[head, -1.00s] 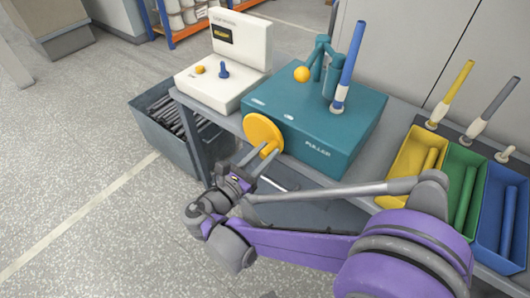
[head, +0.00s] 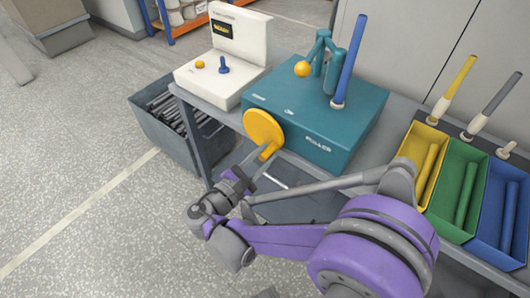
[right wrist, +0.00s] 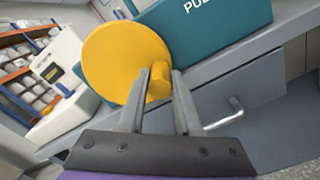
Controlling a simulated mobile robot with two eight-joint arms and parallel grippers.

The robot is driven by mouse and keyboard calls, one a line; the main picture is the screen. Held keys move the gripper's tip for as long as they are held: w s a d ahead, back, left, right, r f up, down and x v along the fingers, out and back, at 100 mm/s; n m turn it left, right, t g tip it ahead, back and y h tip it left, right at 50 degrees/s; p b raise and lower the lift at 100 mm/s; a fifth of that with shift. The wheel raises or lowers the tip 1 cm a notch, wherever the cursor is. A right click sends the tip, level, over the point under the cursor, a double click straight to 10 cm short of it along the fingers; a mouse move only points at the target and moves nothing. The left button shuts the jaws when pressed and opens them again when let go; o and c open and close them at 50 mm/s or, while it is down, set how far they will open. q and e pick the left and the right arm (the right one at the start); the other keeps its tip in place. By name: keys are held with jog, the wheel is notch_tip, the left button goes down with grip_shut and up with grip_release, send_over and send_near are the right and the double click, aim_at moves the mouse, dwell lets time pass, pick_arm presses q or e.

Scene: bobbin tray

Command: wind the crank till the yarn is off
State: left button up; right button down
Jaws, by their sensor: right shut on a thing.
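The yellow crank disc (head: 263,130) is on the front of the teal puller box (head: 350,120), and it also shows in the right wrist view (right wrist: 118,60). A short round yellow knob (right wrist: 160,83) sticks out from it. My right gripper (head: 272,152) is shut on this knob, with one finger on each side of it in the right wrist view (right wrist: 163,88). On top of the box a tall blue rod (head: 350,58) leans slightly, with a small white band (head: 337,104) at its foot. My left gripper is out of view.
A teal post with an orange ball (head: 302,69) stands beside the rod. A white control box (head: 222,75) is to the left. Yellow (head: 407,150), green (head: 449,185) and blue (head: 482,225) trays lie to the right. A dark bin (head: 150,125) stands on the floor.

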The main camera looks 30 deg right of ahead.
jog(key=m, duration=0.2)
jog(key=w+f+m, duration=0.1)
jog(key=shift+a+f+m, duration=0.2)
jog(key=shift+m, duration=0.2)
jog(key=shift+w+a+f+m+p, duration=0.3)
jog(key=shift+w+m, duration=0.5)
jog(key=shift+m, duration=1.35)
jog(key=shift+w+a+f+m+p, duration=0.15)
jog(key=shift+w+a+m, duration=0.4)
jog(key=shift+m, duration=1.55)
jog(key=shift+w+a+f+m+p, duration=0.2)
jog(key=shift+w+m, duration=0.8)
jog(key=shift+m, duration=1.15)
jog(key=c, duration=0.6)
grip_release()
jog(key=shift+r, duration=0.1)
jog(key=v, duration=1)
jog(key=shift+s+a+p, duration=0.15)
jog(key=shift+a+p, duration=0.15)
jog(key=shift+p, duration=0.15)
